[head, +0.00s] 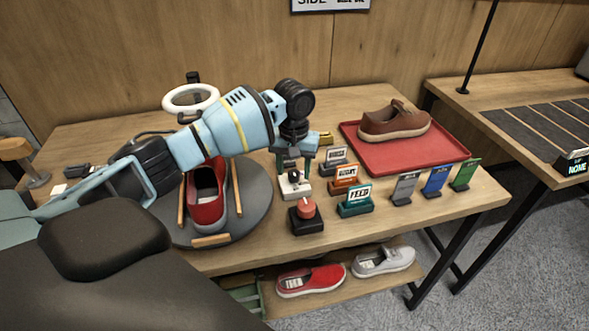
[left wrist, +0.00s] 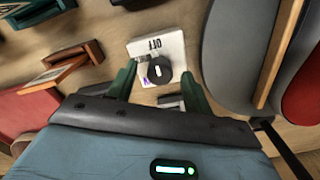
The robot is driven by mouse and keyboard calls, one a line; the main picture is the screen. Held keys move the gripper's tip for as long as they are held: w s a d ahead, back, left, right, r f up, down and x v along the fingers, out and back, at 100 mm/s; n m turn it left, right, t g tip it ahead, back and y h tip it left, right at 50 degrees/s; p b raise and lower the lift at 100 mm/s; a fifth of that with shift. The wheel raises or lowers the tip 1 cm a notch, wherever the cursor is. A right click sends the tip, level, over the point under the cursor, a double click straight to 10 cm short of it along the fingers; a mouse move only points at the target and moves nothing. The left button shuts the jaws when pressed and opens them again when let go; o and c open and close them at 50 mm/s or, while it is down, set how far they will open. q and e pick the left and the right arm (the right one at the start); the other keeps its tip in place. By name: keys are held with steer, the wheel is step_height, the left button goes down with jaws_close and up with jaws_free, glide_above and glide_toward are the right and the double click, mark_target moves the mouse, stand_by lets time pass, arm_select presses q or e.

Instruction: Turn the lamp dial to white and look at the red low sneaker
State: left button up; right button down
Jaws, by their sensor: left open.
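The lamp dial is a black knob on a white plate (head: 295,185) on the table; the knob (left wrist: 159,70) also shows in the left wrist view. Its plate reads OFF there, with a purple mark at one corner. The knob's white line runs roughly along the OFF direction. My left gripper (head: 294,168) is open above the dial; its green fingers (left wrist: 158,78) stand either side of the knob, apart from it. A red sneaker (head: 207,205) sits on the grey turntable (head: 255,205), partly hidden by my left arm. The white ring lamp (head: 191,91) stands behind. My right gripper is not in view.
A red-topped button (head: 305,213) and several sign holders, one reading FEED (head: 357,196), stand close to the dial. A brown shoe (head: 394,120) lies on a red tray (head: 405,162). Another red shoe (head: 310,280) and a grey shoe (head: 383,261) lie on the lower shelf.

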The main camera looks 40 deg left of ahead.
arm_select(q)
steer(key=shift+f, duration=0.3)
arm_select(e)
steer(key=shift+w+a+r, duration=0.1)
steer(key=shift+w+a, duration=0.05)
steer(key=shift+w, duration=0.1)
